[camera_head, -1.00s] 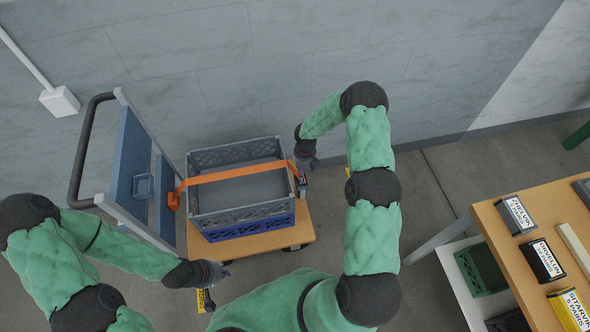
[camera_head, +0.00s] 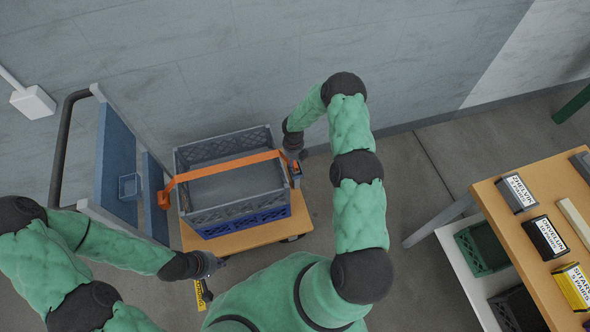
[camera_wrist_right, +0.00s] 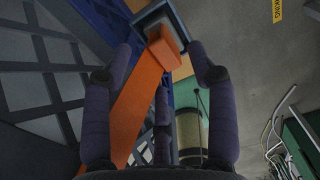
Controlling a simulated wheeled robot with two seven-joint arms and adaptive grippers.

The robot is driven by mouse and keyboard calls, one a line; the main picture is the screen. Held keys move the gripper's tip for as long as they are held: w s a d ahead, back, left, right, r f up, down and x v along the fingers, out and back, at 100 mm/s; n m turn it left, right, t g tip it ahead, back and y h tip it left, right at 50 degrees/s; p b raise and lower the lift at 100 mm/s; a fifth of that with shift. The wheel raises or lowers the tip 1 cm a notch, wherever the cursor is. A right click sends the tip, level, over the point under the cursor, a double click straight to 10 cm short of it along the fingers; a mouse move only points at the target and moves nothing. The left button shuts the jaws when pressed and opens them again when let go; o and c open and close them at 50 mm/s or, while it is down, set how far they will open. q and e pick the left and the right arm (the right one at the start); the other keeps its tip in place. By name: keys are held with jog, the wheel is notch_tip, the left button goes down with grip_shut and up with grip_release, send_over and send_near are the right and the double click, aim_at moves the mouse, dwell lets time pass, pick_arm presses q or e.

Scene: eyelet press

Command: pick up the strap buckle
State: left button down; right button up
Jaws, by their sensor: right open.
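The strap buckle (camera_wrist_right: 163,27) is a dark blue-grey frame with an orange strap end in it, at the top of the right wrist view. In the head view the buckle (camera_head: 296,170) is small, at the right end of the orange strap (camera_head: 225,169). My right gripper (camera_wrist_right: 163,62) is open, with its fingers spread on either side of the strap just short of the buckle. In the head view my right gripper (camera_head: 294,155) hangs right at the buckle, partly hiding it. My left gripper (camera_head: 209,263) is low at the cart's front; its fingers are too small to read.
The strap spans a grey crate (camera_head: 235,210) on a blue one (camera_head: 245,226), on a wooden-decked cart (camera_head: 215,243) with a blue panel (camera_head: 117,165) at left. The wall (camera_head: 200,80) is behind. A wooden table (camera_head: 505,220) with labelled boxes stands right, with clear floor (camera_head: 420,280) between.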

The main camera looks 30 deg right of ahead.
aim_at(294, 164)
notch_tip(294, 164, down, 3)
jog(key=shift+f+b, duration=0.2)
jog(key=shift+b, duration=0.35)
grip_shut()
jog(key=shift+r, duration=0.1)
jog(key=shift+r, duration=0.1)
